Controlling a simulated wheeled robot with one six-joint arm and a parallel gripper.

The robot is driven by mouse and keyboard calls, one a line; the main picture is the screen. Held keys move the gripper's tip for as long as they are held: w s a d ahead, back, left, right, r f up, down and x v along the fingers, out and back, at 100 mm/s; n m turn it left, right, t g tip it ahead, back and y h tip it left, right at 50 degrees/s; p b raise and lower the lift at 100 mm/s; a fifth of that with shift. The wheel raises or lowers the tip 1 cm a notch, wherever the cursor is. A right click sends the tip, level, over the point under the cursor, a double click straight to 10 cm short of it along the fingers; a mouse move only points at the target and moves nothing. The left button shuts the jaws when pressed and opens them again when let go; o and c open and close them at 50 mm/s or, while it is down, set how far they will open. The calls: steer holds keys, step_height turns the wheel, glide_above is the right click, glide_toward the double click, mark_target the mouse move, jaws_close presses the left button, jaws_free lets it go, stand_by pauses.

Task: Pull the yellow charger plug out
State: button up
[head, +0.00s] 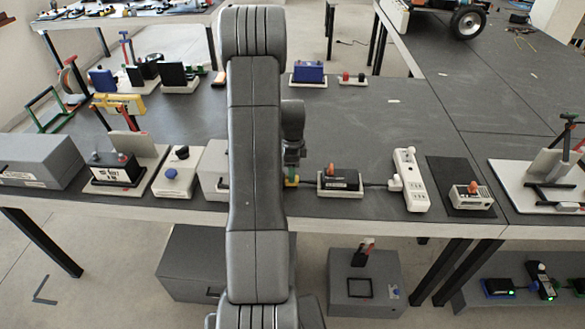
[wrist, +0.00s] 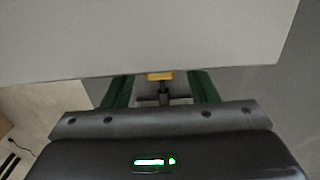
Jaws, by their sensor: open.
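A small yellow piece, apparently the charger plug, shows in the wrist view (wrist: 160,76) at the lower edge of a large pale grey surface. A dark stem shows just below it. My gripper (wrist: 160,88) is open, with one green finger on each side of the yellow piece and gaps between. In the head view, my gripper (head: 292,170) points down beside the right side of my arm, and a bit of yellow (head: 292,183) shows at its tip. My arm hides much of that area, and the plug's socket cannot be made out.
A pale grey box (head: 215,172) stands partly behind my arm. To the right are a black charger on a white base (head: 340,182), a white power strip (head: 411,180) and a dark pad (head: 460,200). A white unit with a blue knob (head: 174,177) stands left.

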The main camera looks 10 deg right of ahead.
jaws_close()
steer(key=shift+s+d+b, duration=0.25)
steer(key=shift+d, duration=0.7)
steer(key=shift+s+d+b, duration=0.25)
steer(key=shift+d, duration=0.7)
jaws_free()
steer(key=shift+d, duration=0.1)
step_height(320, 180, up, 14)
steer(key=b, duration=0.1)
steer(key=shift+f, duration=0.1)
